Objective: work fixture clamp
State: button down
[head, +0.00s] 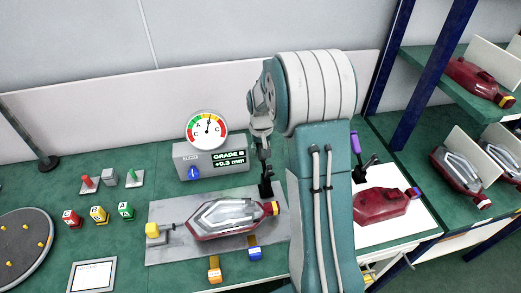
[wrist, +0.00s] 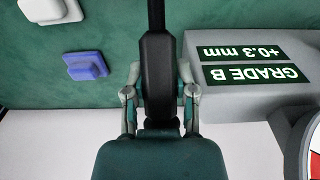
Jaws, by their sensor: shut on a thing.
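A red and silver tail lamp (head: 230,218) lies on the grey fixture plate (head: 165,257). A black upright clamp (head: 265,185) stands at the plate's back right, beside the lamp. My gripper (head: 261,130) is above it, shut on the clamp's black handle, which also shows between the fingers in the wrist view (wrist: 158,70). The handle's lower end is hidden in the wrist view. A yellow-tipped clamp (head: 153,230) is at the plate's left end. Blue (head: 254,250) and orange (head: 214,270) tipped pieces are along its front edge.
The gauge box (head: 225,171) reads GRADE B, +0.3 mm, close behind the plate. Coloured blocks (head: 99,214) and a round tray (head: 22,245) are left. Another red lamp (head: 380,204) and a purple-handled clamp (head: 356,145) are right, near shelves holding more lamps (head: 480,82).

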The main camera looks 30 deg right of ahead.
aim_at(263, 160)
jog(key=shift+s+a+r+t+h, duration=0.1)
jog(key=shift+s+r+t+h, duration=0.3)
jog(key=shift+t, duration=0.7)
jog(key=shift+r, duration=0.15)
jog(key=shift+c, duration=2)
grip_release()
jog(key=v, duration=1.2)
jog(key=shift+s, duration=0.1)
